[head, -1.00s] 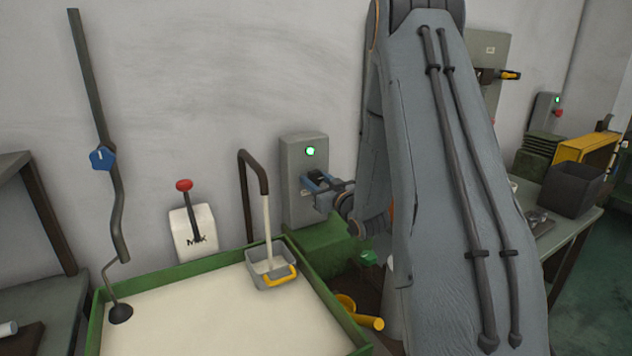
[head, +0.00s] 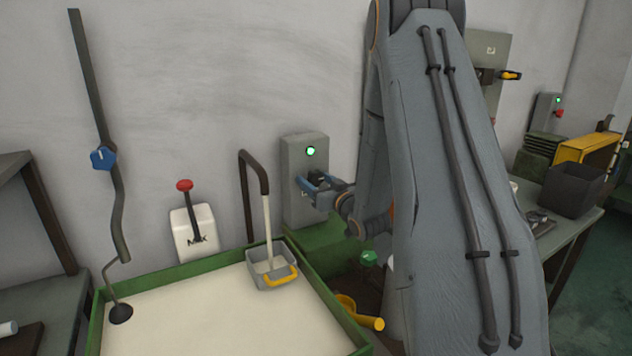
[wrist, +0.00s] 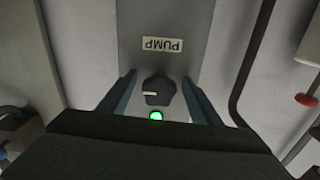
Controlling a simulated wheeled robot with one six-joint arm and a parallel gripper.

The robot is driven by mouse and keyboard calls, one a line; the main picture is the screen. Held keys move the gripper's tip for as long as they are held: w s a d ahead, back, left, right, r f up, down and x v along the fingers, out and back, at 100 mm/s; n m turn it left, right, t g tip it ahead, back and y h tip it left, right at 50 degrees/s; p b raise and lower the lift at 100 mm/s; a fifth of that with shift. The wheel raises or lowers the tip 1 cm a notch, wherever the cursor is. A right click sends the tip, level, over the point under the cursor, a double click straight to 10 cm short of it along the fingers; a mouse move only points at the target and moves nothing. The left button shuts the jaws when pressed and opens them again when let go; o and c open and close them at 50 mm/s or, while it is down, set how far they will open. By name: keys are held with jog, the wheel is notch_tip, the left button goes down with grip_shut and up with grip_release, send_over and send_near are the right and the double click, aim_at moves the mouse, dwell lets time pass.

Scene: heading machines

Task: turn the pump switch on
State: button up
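The pump switch is a dark rotary knob (wrist: 158,91) on a grey box (head: 300,215). Its white mark lies sideways, pointing left in the wrist view. A PUMP label (wrist: 162,45) appears upside down there. A lit green lamp (wrist: 156,116) is beside the knob and also shows in the head view (head: 310,151). My gripper (wrist: 159,78) is open, its two blue fingers apart on either side of the knob in the wrist view, with gaps on both sides. In the head view my gripper (head: 313,187) is in front of the box; the knob is partly hidden.
A green-rimmed tray (head: 180,267) of pale liquid stands below, with a grey scoop (head: 272,268) at its corner. A red-knobbed lever (head: 185,186) and a blue valve handle (head: 102,158) are to the left. A dark bent pipe (head: 247,195) runs beside the box.

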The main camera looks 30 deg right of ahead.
jog(key=s+b, duration=0.2)
jog(key=s, duration=0.5)
jog(key=shift+s, duration=0.4)
jog(key=shift+d, duration=0.1)
jog(key=s+a+f+g+h, duration=0.1)
jog(key=s+a+f+g, duration=0.45)
jog(key=a+g, duration=0.3)
jog(key=s+a+f+g, duration=0.2)
jog(key=s+a+g, duration=0.2)
jog(key=s, duration=0.6)
jog(key=s+a+f+g, duration=0.2)
jog(key=s+a+g, duration=0.2)
jog(key=s+a, duration=0.3)
jog(key=s, duration=0.3)
jog(key=shift+a+f+g, duration=0.15)
jog(key=shift+a+g, duration=0.15)
jog(key=shift+g, duration=0.05)
